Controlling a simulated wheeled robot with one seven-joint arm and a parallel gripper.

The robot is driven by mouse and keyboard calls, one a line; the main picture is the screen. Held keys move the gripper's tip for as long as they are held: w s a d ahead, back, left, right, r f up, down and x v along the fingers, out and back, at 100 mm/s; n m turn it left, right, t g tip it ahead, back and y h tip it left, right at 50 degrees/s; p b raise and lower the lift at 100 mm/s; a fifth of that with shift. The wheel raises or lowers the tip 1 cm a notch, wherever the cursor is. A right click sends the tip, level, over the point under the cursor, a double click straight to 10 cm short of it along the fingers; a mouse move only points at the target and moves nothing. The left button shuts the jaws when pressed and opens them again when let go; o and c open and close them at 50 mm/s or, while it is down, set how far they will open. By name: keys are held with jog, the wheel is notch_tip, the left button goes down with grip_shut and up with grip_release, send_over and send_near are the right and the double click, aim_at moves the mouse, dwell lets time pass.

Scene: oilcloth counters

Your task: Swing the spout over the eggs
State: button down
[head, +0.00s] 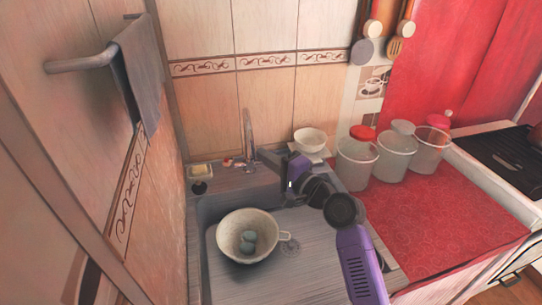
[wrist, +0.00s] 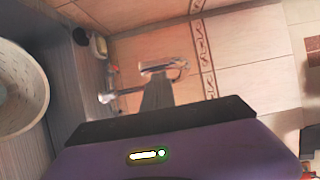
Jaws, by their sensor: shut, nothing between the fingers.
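A chrome tap with its spout (head: 248,132) stands at the back edge of the sink; it also shows in the wrist view (wrist: 165,67), just beyond my fingertips. A pale colander with a handle (head: 228,222) stands in the sink, in front of the tap. Bluish eggs (head: 248,240) lie inside it. The colander's rim shows at the left of the wrist view (wrist: 40,85); the eggs are hardly visible there. My gripper (head: 262,156) is shut and empty, to the right of the tap's lower part. Its fingers (wrist: 157,88) overlap the tap in the wrist view; contact cannot be told.
A white bowl (head: 310,139) stands behind my gripper. Several canisters (head: 356,165) stand on the red counter to the right. A soap dish (head: 201,170) sits at the sink's back left corner. A towel (head: 140,75) hangs on the left wall.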

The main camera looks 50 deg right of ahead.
jog(key=shift+w+a+p, duration=0.6)
jog(key=shift+a, duration=0.3)
jog(key=shift+s+d, duration=0.1)
